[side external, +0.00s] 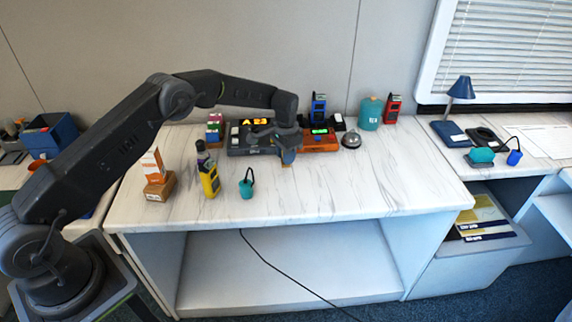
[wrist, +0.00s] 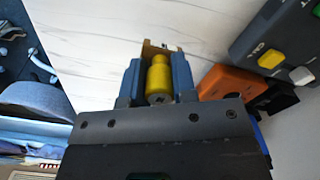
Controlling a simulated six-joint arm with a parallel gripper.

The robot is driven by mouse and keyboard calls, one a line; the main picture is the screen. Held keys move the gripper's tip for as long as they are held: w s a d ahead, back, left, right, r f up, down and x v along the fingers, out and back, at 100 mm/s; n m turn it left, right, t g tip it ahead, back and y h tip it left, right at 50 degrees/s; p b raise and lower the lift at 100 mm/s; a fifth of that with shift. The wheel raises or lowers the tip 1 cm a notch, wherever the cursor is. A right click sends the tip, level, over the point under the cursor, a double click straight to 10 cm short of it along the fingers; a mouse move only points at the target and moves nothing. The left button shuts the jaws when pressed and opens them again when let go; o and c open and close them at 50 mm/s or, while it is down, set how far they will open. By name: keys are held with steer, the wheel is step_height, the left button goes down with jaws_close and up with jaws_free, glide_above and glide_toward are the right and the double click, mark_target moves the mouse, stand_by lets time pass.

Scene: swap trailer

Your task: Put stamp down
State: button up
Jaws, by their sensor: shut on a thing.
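The stamp (wrist: 159,75) shows in the wrist view as a yellow, knob-like handle with a tan piece at its far end. My gripper (wrist: 157,82) is shut on it, with a blue-grey finger on either side. In the side external view my gripper (side external: 288,156) points down low over the white marbled tabletop (side external: 330,190), in front of the devices at the back. The stamp is mostly hidden there by the fingers, and I cannot tell whether it touches the table.
An orange device (side external: 320,140) with a green display sits close to the right of my gripper. A dark console (side external: 240,146) stands behind. A silver bell (side external: 351,139) is further right. The right front is clear.

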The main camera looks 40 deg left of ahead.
steer(key=shift+f, duration=2)
steer(key=shift+f, duration=0.1)
steer(key=o, duration=0.9)
step_height(320, 180, up, 12)
steer(key=shift+r, duration=0.25)
